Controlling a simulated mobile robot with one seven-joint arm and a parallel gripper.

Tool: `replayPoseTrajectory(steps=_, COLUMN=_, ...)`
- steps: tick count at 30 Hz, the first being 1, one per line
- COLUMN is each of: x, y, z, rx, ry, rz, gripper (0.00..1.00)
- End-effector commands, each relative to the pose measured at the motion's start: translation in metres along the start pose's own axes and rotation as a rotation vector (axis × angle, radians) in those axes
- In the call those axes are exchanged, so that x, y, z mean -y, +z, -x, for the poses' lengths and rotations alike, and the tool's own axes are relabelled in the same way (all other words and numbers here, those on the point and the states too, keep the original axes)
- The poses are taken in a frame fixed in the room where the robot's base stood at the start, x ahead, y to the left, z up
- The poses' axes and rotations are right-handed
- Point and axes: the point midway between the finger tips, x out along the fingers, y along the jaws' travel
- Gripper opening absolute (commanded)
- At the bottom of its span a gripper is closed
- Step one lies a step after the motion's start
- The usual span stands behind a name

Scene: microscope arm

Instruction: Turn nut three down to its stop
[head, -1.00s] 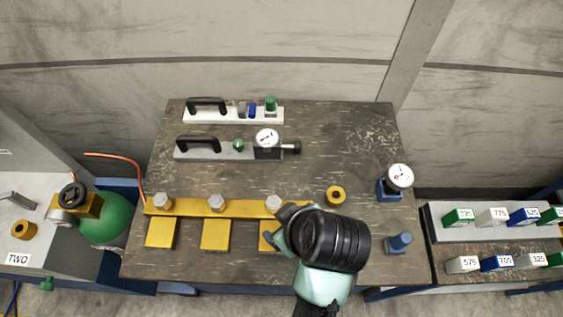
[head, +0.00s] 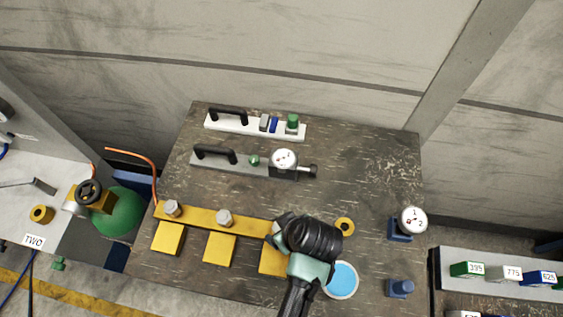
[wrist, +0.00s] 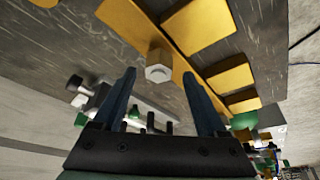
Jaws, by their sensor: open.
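A yellow bar (head: 198,215) lies across the table with hex nuts along it. The left nut (head: 172,208) and the middle nut (head: 224,217) show in the head view. In the wrist view a pale hex nut (wrist: 158,72), which looks like the third one, stands on the bar. It appears between my two dark blue fingertips, which are open. I cannot tell how far it is from them in depth. Nothing is held.
Yellow plates (head: 220,249) lie in front of the bar. A dial gauge (head: 412,220) and a blue post (head: 400,288) stand at the right edge. Handled gauge fixtures (head: 240,163) lie behind; the table between is clear.

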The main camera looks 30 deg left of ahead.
Motion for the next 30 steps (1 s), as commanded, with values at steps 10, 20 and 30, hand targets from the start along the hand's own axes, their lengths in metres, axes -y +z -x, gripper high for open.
replayPoseTrajectory(steps=10, x=0.000, y=-0.001, z=-0.021, rx=-0.001, ry=0.001, rz=0.002, gripper=0.75)
replayPoseTrajectory(steps=20, x=0.000, y=-0.001, z=-0.021, rx=-0.001, ry=0.001, rz=0.001, gripper=0.53)
replayPoseTrajectory(steps=30, x=0.000, y=-0.001, z=-0.021, rx=-0.001, ry=0.001, rz=0.001, gripper=0.00)
